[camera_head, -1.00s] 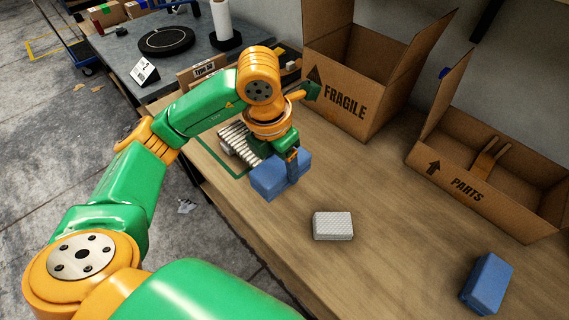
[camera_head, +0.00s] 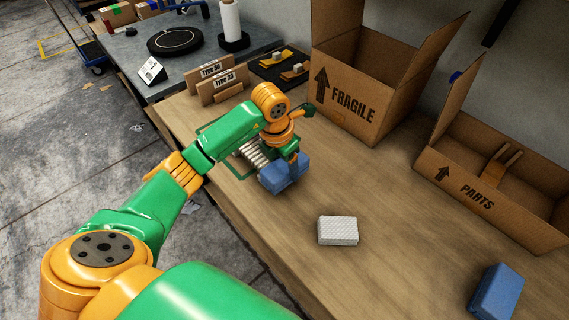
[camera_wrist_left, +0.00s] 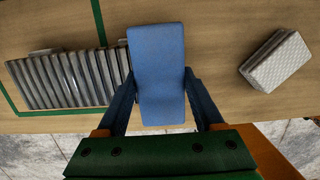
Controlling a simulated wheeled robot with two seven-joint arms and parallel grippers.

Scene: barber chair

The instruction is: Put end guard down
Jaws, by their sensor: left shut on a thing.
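The end guard appears to be the blue block (camera_head: 284,174), held over or on the wood table. My left gripper (camera_head: 290,158) is shut on it. In the left wrist view, the block (camera_wrist_left: 158,75) sits between the two fingers (camera_wrist_left: 162,100), its long side beside the right end of a row of grey slats (camera_wrist_left: 70,78). In the head view the slats (camera_head: 252,156) are partly hidden by my arm. I cannot tell whether the block touches the table or slats. A second blue block (camera_head: 497,291) lies at the lower right. My right gripper is not in view.
A white textured block (camera_head: 338,230) lies on the table (camera_head: 400,230) in front. A FRAGILE box (camera_head: 350,105) and a PARTS box (camera_head: 475,190) stand behind. A green outline (camera_wrist_left: 98,20) surrounds the slats. Type signs (camera_head: 215,83) stand at the back left.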

